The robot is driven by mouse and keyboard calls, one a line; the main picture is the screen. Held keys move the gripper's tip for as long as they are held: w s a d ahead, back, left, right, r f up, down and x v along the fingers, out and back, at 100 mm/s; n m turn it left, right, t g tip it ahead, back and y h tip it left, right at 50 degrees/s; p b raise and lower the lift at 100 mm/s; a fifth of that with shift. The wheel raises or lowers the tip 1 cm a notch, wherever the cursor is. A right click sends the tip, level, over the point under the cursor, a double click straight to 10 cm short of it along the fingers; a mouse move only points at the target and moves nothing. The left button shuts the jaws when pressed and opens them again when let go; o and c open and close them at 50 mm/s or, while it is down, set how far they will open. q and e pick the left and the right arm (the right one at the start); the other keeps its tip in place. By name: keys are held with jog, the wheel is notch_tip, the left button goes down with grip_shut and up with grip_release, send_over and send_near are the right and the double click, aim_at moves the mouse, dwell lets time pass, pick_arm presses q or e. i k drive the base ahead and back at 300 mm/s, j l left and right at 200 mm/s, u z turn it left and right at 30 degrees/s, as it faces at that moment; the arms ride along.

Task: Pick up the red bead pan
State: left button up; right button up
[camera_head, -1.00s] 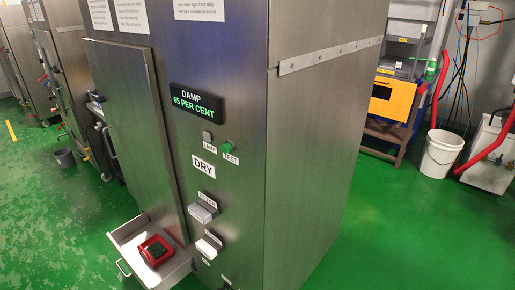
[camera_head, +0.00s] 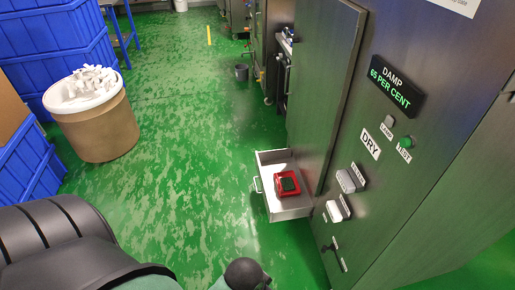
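The red bead pan (camera_head: 287,184) is a small red square pan with dark contents. It sits in an open metal drawer (camera_head: 292,211) that sticks out from the left side of the steel cabinet (camera_head: 398,205). The drawer has a wire handle on its front. Neither of my grippers shows in the view, and nothing is seen touching the pan.
A brown drum (camera_head: 97,130) heaped with white pieces stands at the left by stacked blue crates (camera_head: 62,62). A grey bucket (camera_head: 241,72) stands farther back. The green floor (camera_head: 195,150) between drum and drawer is clear. The cabinet display reads DAMP 65 PER CENT.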

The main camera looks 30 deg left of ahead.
aim_at(288, 185)
jog(key=j+u, duration=0.15)
jog(key=u, duration=0.3)
jog(key=i+j+u, duration=0.1)
jog(key=u, duration=0.35)
jog(key=i+j+z, duration=0.15)
jog(key=z, duration=0.3)
jog(key=i+j+z, duration=0.15)
jog(key=z, duration=0.35)
jog(key=j+z, duration=0.3)
jog(key=z, duration=0.15)
jog(key=i, duration=0.05)
